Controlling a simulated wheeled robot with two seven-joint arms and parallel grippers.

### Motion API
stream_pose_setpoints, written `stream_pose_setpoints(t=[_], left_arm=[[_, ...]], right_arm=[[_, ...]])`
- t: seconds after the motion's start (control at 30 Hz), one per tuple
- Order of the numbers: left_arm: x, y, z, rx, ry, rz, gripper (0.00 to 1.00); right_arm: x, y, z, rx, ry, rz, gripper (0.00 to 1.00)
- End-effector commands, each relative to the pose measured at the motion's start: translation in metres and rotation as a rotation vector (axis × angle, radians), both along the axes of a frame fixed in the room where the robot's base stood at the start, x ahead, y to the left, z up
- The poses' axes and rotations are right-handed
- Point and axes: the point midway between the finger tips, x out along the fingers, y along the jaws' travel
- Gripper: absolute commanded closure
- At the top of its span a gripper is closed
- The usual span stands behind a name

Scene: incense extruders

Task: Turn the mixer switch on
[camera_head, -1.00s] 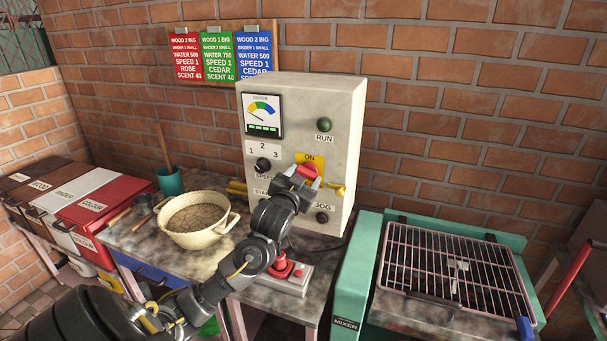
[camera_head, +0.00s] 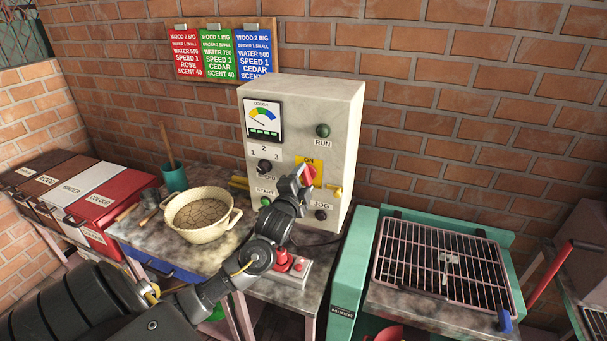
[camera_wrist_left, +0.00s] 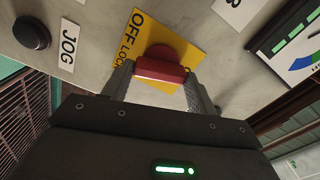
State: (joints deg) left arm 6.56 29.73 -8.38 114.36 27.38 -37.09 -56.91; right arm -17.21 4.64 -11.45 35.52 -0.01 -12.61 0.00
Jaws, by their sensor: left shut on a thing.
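The mixer switch is a red rotary handle (camera_head: 308,174) on a yellow plate (camera_head: 317,163) marked ON, on the front of the pale control box (camera_head: 343,120). In the left wrist view the red handle (camera_wrist_left: 160,69) sits between the fingertips, and the yellow plate (camera_wrist_left: 191,34) reads OFF and LOCK. My left gripper (camera_wrist_left: 160,82) is shut on the red handle. In the head view my left gripper (camera_head: 303,180) reaches the box from the lower left and hides part of the plate. The handle looks tilted in the head view. My right gripper is not seen.
A cream bowl (camera_head: 201,238) stands left of my arm. The green mixer (camera_head: 345,290) with its grille (camera_head: 440,262) stands right.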

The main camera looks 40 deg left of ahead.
Motion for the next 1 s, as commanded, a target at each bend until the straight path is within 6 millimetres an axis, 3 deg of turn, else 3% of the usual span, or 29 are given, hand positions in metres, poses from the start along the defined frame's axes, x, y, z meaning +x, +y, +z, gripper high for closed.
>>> stream_pose_setpoints(t=[0.4,1.0], left_arm=[[0.000,-0.001,0.001,0.241,0.086,-0.002,0.65],[0.000,0.000,-0.001,0.308,0.108,-0.001,0.65]], right_arm=[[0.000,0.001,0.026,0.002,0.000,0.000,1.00],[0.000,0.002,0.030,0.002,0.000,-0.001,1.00]])
